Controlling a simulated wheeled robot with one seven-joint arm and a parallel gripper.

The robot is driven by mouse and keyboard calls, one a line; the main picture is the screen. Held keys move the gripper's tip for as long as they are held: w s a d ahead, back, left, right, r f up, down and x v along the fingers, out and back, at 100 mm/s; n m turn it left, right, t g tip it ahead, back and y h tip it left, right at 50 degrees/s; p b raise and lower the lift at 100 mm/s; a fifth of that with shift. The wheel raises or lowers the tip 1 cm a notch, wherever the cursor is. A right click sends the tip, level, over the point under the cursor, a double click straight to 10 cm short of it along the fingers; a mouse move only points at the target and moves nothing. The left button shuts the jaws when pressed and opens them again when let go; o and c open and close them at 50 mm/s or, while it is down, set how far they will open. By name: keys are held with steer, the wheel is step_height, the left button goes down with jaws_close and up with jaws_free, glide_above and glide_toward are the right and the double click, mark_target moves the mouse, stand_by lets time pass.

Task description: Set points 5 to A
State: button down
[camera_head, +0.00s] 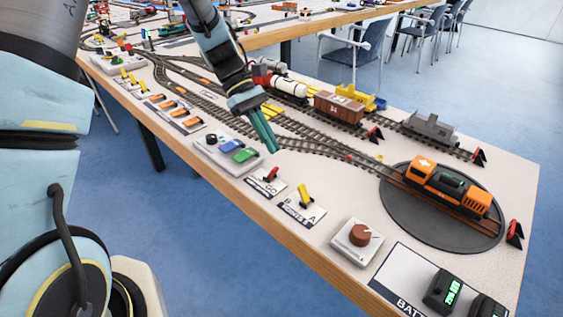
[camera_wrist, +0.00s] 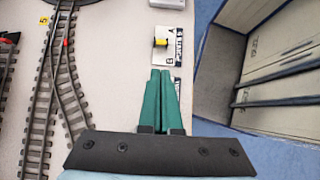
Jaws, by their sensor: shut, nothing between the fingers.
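A yellow lever (camera_head: 305,194) stands on a white card (camera_head: 301,214) with "POINTS" lettering and an A, near the table's front edge. In the head view its handle tilts up and left. In the wrist view the yellow lever (camera_wrist: 160,42) shows from above on its card (camera_wrist: 168,28), beyond my fingertips; the card's number is hard to read. My gripper (camera_head: 275,148) has its teal fingers together and empty, up and left of this lever and apart from it. The gripper also shows in the wrist view (camera_wrist: 160,74), below the card.
A red lever (camera_head: 270,174) on its own card stands between my fingertips and the yellow lever. A button box (camera_head: 228,150) is on the left, a brown knob box (camera_head: 358,240) on the right. An orange locomotive (camera_head: 448,186) sits on the turntable. A yellow 5 marker (camera_wrist: 44,20) lies beside the track.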

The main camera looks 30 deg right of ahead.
mark_target(304, 194)
steer(key=p+x, duration=0.1)
steer(key=x, duration=0.8)
steer(key=shift+s+f, duration=0.2)
steer(key=shift+p, duration=0.3)
